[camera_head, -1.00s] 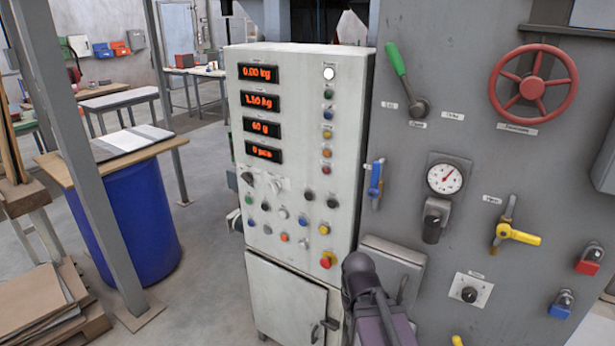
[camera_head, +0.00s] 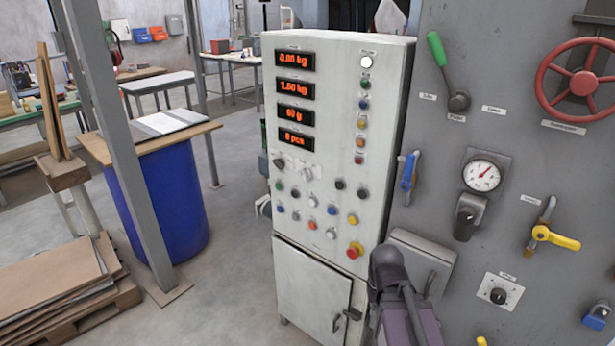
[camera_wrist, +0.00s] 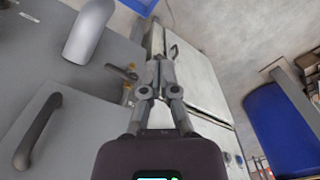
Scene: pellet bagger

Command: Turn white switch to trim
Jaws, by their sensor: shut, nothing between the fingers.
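The white switch (camera_head: 307,172) is a small pale rotary knob on the front of the light-grey control cabinet (camera_head: 335,222), below the red number displays. A black knob (camera_head: 280,163) sits just left of it. The labels around the switch are too small to read. My gripper (camera_wrist: 159,62) shows in the wrist view, its two fingers together and empty. It points toward grey and pale panel surfaces, and the white switch is not identifiable there. In the head view, my dark arm is at the bottom centre, right of the cabinet's lower part, and the fingers are hidden.
Several coloured buttons surround the switch, with a red emergency button (camera_head: 354,250) at lower right. The grey machine wall at right carries a red handwheel (camera_head: 580,82), a green lever (camera_head: 437,50) and a gauge (camera_head: 483,175). A blue barrel (camera_head: 160,205) stands left; floor between is clear.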

